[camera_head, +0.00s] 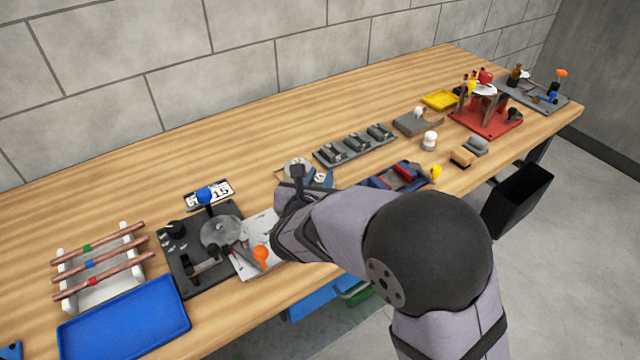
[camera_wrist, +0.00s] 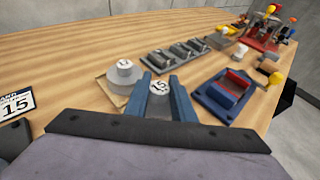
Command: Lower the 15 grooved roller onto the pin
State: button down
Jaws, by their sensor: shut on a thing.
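The grooved roller (camera_wrist: 160,88) is a pale grey cylinder with "15" on its top face. In the wrist view my gripper (camera_wrist: 162,91) is shut on it, with a blue-grey finger on each side. I cannot tell whether its underside touches anything. The dark bender base (camera_head: 179,268) with a round grey disc (camera_head: 222,232) stands left of my arm in the head view. I cannot make out the pin there.
Another roller (camera_wrist: 124,71) stands on a light wooden board left of my gripper. A blue and red fixture (camera_wrist: 233,90) is on the right, with dark blocks (camera_wrist: 186,53) behind.

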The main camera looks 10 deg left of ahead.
aim_at(317, 178)
notch_tip(317, 178, up, 8)
jog(key=shift+f, duration=0.1)
jog(key=shift+s+a+r+p, duration=0.15)
jog(key=shift+a+r+p, duration=0.1)
jog(key=shift+a+p, duration=0.1)
jog(key=s+a+f+n+y+p, duration=0.1)
jog(key=s+a+p, duration=0.3)
jog(key=a, duration=0.3)
jog(key=s+a+f+n+y+p, duration=0.1)
jog(key=s+a+n+y+p, duration=0.1)
jog(key=s+a+p, duration=0.2)
jog(key=s+a+f+n+g+y+p, duration=0.1)
jog(key=s+a+p, duration=0.3)
jog(key=s+a, duration=0.5)
jog(key=shift+s+a+f+y, duration=0.15)
jog(key=shift+a+y, duration=0.15)
jog(key=shift+a, duration=0.1)
jog(key=shift+s+a+f+y, duration=0.1)
jog(key=shift+a+y, duration=0.2)
jog(key=shift+a, duration=0.05)
jog(key=shift+w+m+h, duration=0.25)
jog(key=shift+m+h, duration=0.15)
jog(key=shift+h, duration=0.3)
jog(key=d+r+m+h, duration=0.1)
jog(key=w+d+r+m+h, duration=0.1)
jog(key=w+d+r+m+t+h, duration=0.1)
jog(key=r, duration=0.1)
jog(key=shift+w+d+r+h, duration=0.15)
jog(key=shift+d+h, duration=0.1)
jog(key=shift+h, duration=0.15)
